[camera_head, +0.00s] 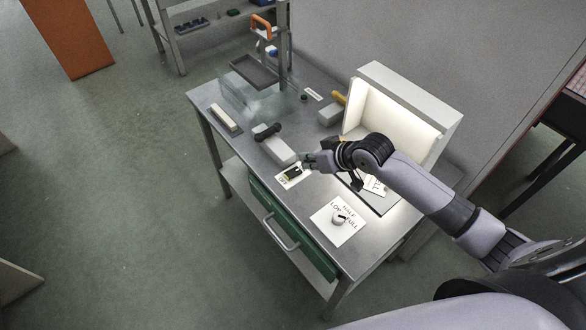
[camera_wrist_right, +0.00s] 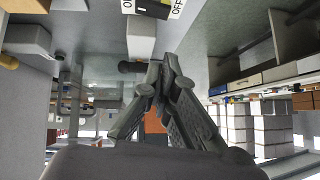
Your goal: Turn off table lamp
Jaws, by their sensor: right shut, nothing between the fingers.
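The table lamp looks like a white light box (camera_head: 397,112) at the back right of the metal table; its inside is brightly lit. A dark switch on a white label plate (camera_head: 292,175) marked OFF lies near the table's front edge. The switch plate (camera_wrist_right: 155,9) also shows at the top of the right wrist view. A white knob (camera_head: 339,216) sits on a card marked LOW, HALF and FULL. My right gripper (camera_head: 314,161) is shut and empty, just right of and above the switch, seemingly apart from it. My left gripper is not in view.
A grey block with a black knob (camera_head: 273,141) lies left of the switch. A white bar (camera_head: 224,118) lies at the left edge. A yellow-handled tool (camera_head: 333,110) and a raised dark tray (camera_head: 254,71) are at the back. A green drawer (camera_head: 291,235) hangs below the tabletop.

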